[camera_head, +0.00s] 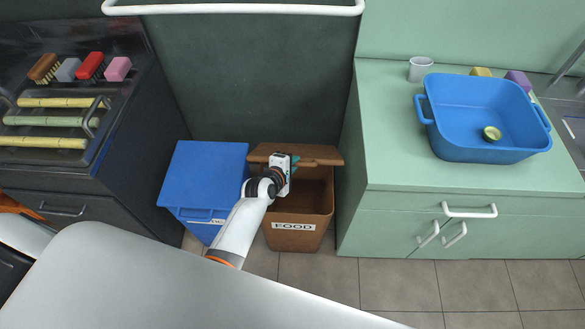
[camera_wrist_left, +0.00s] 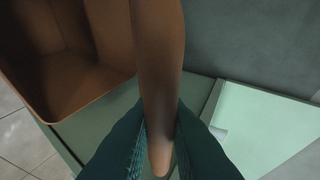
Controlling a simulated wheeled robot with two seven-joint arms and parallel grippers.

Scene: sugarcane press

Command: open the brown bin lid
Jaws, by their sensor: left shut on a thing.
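The brown bin (camera_head: 298,222), labelled FOOD, stands on the floor between the blue bin and the green cabinet. Its brown lid (camera_head: 325,155) is raised at the back, and the bin's inside shows below it. My left gripper (camera_head: 296,166) is at the lid, partly hidden by its own wrist. In the left wrist view, the teal fingers of my left gripper (camera_wrist_left: 160,145) are shut on a long brown bar of the lid (camera_wrist_left: 158,60). The open brown bin (camera_wrist_left: 75,95) shows to the left there. My right gripper is not in view.
A blue bin (camera_head: 205,178) with its lid down stands left of the brown bin. The green cabinet (camera_head: 400,205) is close on the right, with a blue basin (camera_head: 470,140) on top. A dark counter (camera_head: 60,165) is at the left. Tiled floor is free in front.

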